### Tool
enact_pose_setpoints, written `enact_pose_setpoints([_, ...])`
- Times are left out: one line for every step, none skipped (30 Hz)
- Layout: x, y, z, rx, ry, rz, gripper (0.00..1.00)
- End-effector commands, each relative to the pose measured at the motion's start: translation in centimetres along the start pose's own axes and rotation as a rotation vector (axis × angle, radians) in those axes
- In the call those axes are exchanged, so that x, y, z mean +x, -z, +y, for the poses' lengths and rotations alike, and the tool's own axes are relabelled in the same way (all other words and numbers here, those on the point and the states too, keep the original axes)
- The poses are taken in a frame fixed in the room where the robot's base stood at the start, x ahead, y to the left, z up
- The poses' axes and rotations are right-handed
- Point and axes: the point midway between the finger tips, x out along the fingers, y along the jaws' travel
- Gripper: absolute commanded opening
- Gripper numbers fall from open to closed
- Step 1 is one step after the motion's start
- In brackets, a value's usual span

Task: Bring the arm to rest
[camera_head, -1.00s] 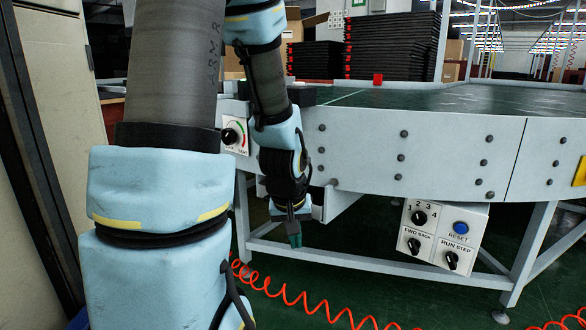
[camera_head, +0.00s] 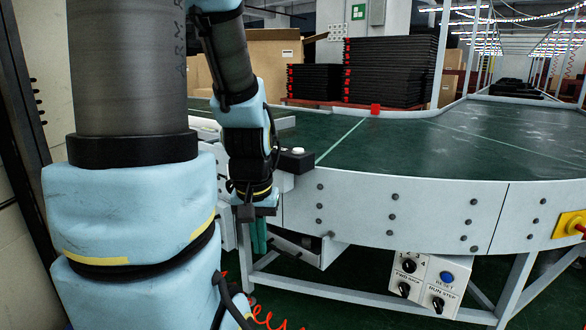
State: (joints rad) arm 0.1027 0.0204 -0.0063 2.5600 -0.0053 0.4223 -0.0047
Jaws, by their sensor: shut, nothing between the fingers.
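My gripper (camera_head: 258,236) hangs at the end of my arm, left of the picture's middle. Its teal fingers point down and are shut, with nothing held. It is beside the left end of the conveyor's pale side panel (camera_head: 375,218), with the fingertips below the level of the green belt (camera_head: 420,150). I cannot tell how wide the gap to the panel is. My arm's upper links fill the left of the view, and the forearm comes down from the top to the wrist.
A box with a white button (camera_head: 296,160) sits at the belt's near left edge. A control panel (camera_head: 423,283) hangs under the conveyor, and a yellow switch plate (camera_head: 571,229) is at right. Black trays (camera_head: 391,70) are stacked behind. An orange coiled hose (camera_head: 268,321) is low.

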Motion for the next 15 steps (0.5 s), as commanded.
enact_pose_setpoints([-3.3,0.5,0.0,0.0,0.0,0.0,0.0])
enact_pose_setpoints([-4.2,0.6,0.0,0.0,0.0,0.0,0.0])
enact_pose_setpoints([-5.5,0.8,0.0,0.0,0.0,0.0,0.0])
enact_pose_setpoints([-6.4,0.9,0.0,0.0,0.0,0.0,0.0])
enact_pose_setpoints([-7.3,1.0,0.0,0.0,0.0,0.0,0.0])
enact_pose_setpoints([-8.5,1.2,0.0,0.0,0.0,0.0,0.0])
enact_pose_setpoints([-9.4,1.3,0.0,0.0,0.0,0.0,0.0])
enact_pose_setpoints([-10.3,1.4,0.0,0.0,0.0,0.0,0.0])
enact_pose_setpoints([-11.6,1.6,0.1,0.0,0.0,0.0,0.0])
enact_pose_setpoints([-12.5,1.8,0.1,0.0,0.0,0.0,0.0])
enact_pose_setpoints([-13.4,1.9,0.1,0.0,0.0,0.0,0.0])
enact_pose_setpoints([-14.6,2.0,0.1,0.0,0.0,0.0,0.0])
enact_pose_setpoints([-15.4,2.2,0.1,0.0,0.0,0.0,0.0])
enact_pose_setpoints([-16.3,2.3,0.1,0.0,0.0,0.0,0.0])
enact_pose_setpoints([-17.2,2.4,0.1,0.0,0.0,0.0,0.0])
